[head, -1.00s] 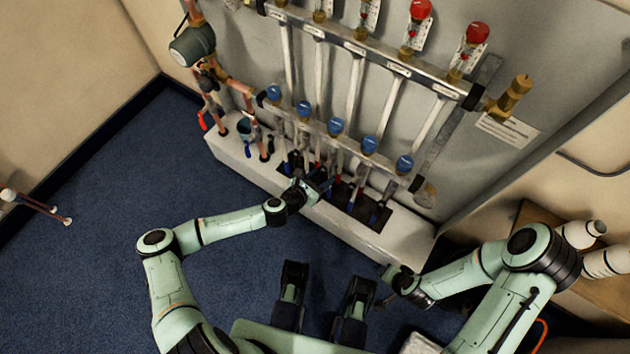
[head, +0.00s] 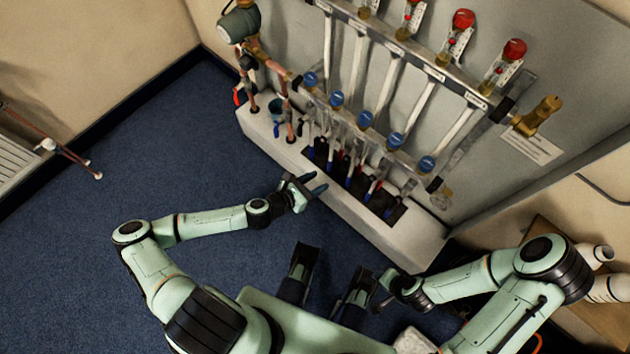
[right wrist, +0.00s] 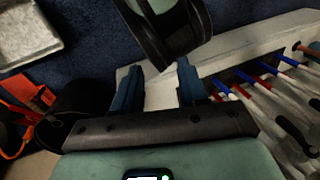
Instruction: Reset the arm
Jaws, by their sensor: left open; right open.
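My left gripper (head: 306,186) is open and empty in the head view. It hangs over the floor just in front of the low white base (head: 345,205) of the manifold, apart from the pipes. My right gripper (right wrist: 160,85) is open in the right wrist view, with two blue fingers apart and nothing between them. In the head view the right gripper (head: 385,290) is low at centre right, near the front of the base, and its fingers are hard to make out. The manifold (head: 395,105) has blue valve caps, red-topped gauges and grey pipes on the panel.
Copper pipes and a grey pump (head: 238,25) stand at the manifold's left end. A wooden shelf (head: 590,290) with white pipe pieces is at the right. A metal tray (right wrist: 27,33) shows in the right wrist view. Blue carpet (head: 190,150) is clear at the left.

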